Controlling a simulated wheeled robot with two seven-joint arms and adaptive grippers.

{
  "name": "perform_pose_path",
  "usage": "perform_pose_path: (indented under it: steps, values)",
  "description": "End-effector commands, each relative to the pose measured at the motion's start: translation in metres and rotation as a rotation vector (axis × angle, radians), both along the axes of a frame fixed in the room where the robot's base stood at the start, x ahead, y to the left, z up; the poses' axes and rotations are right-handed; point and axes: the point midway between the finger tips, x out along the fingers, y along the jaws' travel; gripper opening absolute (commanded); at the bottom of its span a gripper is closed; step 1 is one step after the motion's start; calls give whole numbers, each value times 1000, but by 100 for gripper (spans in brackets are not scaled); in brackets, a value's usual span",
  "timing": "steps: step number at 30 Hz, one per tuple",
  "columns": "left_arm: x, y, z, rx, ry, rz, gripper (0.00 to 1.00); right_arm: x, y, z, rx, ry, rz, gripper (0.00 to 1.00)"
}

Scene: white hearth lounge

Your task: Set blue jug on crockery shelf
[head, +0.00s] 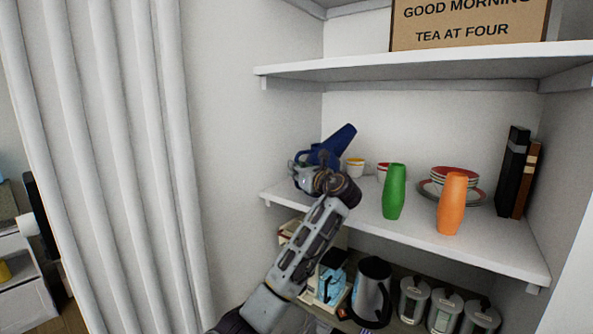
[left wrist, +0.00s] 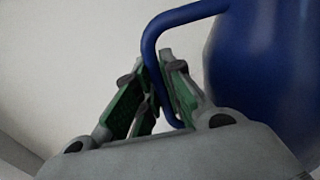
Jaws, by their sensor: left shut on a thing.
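The blue jug (head: 335,143) is at the left end of the middle shelf in the head view, tilted, with its top toward the upper right. My left gripper (head: 304,167) is shut on the jug's handle. In the left wrist view the gripper fingers (left wrist: 155,95) close around the handle, and the jug body (left wrist: 265,75) fills the right side. The crockery shelf (head: 350,215) is the middle white board, holding cups and bowls. My gripper hides the jug's lower part, so I cannot tell whether it touches the shelf. My right gripper is not in view.
An upper shelf (head: 430,66) hangs above. A steel jug (head: 371,291) and canisters stand below.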

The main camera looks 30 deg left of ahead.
Motion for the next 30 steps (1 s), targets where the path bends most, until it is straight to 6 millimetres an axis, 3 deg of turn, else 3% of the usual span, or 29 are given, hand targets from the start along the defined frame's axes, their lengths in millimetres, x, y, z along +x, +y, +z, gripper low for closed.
perform_pose_path:
  steps: [1,2,6,20,30]
  values:
    - [0,0,1,1,-4,0,0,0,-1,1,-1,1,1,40]
    - [0,0,0,0,0,0,14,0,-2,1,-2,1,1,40]
    - [0,0,0,0,0,0,32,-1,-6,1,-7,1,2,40]
    - [0,-1,1,0,0,-1,32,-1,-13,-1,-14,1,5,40]
    - [-15,-31,0,1,0,-3,32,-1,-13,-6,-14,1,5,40]
